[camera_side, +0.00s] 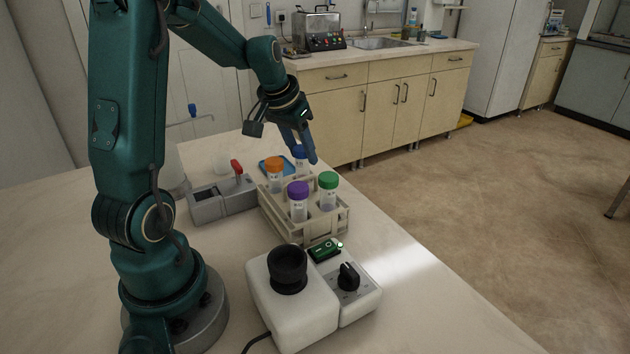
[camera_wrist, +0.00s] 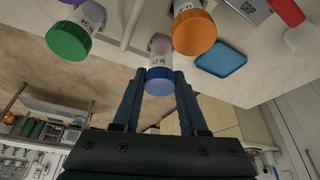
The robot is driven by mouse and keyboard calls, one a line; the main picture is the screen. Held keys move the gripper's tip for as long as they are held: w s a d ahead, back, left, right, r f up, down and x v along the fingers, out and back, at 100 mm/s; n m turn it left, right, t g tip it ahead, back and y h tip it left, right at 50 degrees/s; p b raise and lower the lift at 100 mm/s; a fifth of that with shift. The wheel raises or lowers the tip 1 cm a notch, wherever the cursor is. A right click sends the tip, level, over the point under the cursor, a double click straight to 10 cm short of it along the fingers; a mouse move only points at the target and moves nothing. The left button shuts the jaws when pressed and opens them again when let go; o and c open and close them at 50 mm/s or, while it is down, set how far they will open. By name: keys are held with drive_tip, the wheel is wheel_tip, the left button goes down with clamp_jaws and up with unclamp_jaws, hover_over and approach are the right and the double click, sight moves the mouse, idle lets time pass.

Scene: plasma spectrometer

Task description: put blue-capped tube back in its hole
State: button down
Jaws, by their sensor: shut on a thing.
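The blue-capped tube (camera_side: 302,164) stands about upright at the back right of the beige rack (camera_side: 274,222) in the side view. Its label shows in the wrist view, above the blue cap (camera_wrist: 159,82). My gripper (camera_side: 304,156) reaches down from behind and is shut on this tube at its cap, one finger on each side (camera_wrist: 158,76). The tube's lower end is hidden behind the other tubes, so I cannot tell how far it sits in the rack. Orange-capped (camera_side: 274,165), purple-capped (camera_side: 298,190) and green-capped (camera_side: 328,181) tubes stand in the rack.
A grey device with a red lever (camera_side: 237,168) stands left of the rack. A blue tray (camera_side: 264,166) lies behind it. A white mixer with a black cup (camera_side: 288,266) and a black knob (camera_side: 348,276) stands in front. The table's right edge is close to the rack.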

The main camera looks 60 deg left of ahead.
drive_tip(key=shift+f, duration=0.4)
drive_tip(key=shift+f, duration=0.2)
drive_tip(key=shift+c, duration=2.2)
unclamp_jaws()
drive_tip(key=shift+r, duration=0.1)
drive_tip(key=v, duration=1.2)
drive_tip(key=s+d+f+m+h, duration=0.1)
drive_tip(key=s+d, duration=0.3)
drive_tip(key=d, duration=0.4)
drive_tip(key=s+d+f+m+t, duration=0.1)
drive_tip(key=s+d+f+m, duration=0.2)
drive_tip(key=d, duration=0.6)
drive_tip(key=s, duration=0.2)
drive_tip(key=shift+s+d+f+h, duration=0.25)
drive_tip(key=shift+d+f+h, duration=0.05)
drive_tip(key=shift+d+h, duration=0.1)
